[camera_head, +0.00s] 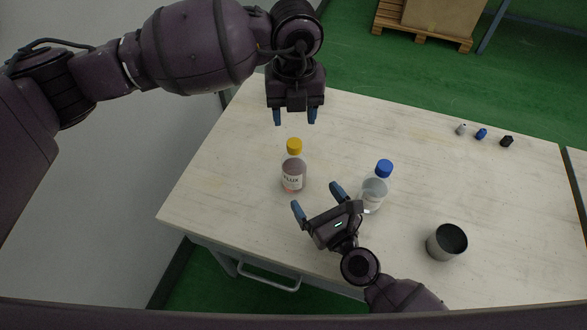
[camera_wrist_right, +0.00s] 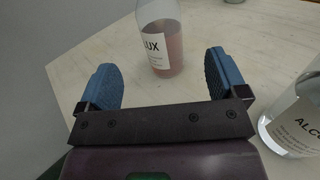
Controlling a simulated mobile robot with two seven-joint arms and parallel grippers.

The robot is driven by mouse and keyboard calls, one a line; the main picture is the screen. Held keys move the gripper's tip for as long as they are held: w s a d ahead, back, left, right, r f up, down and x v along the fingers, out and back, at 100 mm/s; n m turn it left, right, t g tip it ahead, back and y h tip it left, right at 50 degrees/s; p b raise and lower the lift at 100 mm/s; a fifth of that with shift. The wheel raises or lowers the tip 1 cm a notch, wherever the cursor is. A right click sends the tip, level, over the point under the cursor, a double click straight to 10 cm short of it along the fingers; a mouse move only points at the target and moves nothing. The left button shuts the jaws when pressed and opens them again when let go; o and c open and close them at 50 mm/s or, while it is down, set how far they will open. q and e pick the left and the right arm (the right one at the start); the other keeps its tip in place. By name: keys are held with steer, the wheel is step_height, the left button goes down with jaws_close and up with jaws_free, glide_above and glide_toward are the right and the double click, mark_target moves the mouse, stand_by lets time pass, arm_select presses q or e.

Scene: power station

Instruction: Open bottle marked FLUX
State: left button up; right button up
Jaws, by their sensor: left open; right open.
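The FLUX bottle (camera_head: 293,172) stands upright on the table, clear with pinkish liquid, a white label and a yellow cap (camera_head: 294,146). My left gripper (camera_head: 295,117) is open above and behind the cap in the head view, apart from it. My right gripper (camera_head: 318,196) is open in front of the bottle, to its lower right. In the right wrist view the lower part of the FLUX bottle (camera_wrist_right: 163,45) stands ahead between the open blue fingers (camera_wrist_right: 165,80), not clasped. Its cap is out of that view.
A blue-capped bottle (camera_head: 373,191) stands right of the FLUX bottle, close to my right gripper; its label, partly readable as "ALC", shows in the right wrist view (camera_wrist_right: 293,126). A dark metal cup (camera_head: 447,242) stands at the right. Several small items, including a blue one (camera_head: 481,134), lie at the far right.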

mark_target(300, 175)
steer(key=x, duration=0.9)
steer(key=shift+w+a+r, duration=0.1)
steer(key=shift+w+a, duration=0.15)
steer(key=shift+w, duration=0.1)
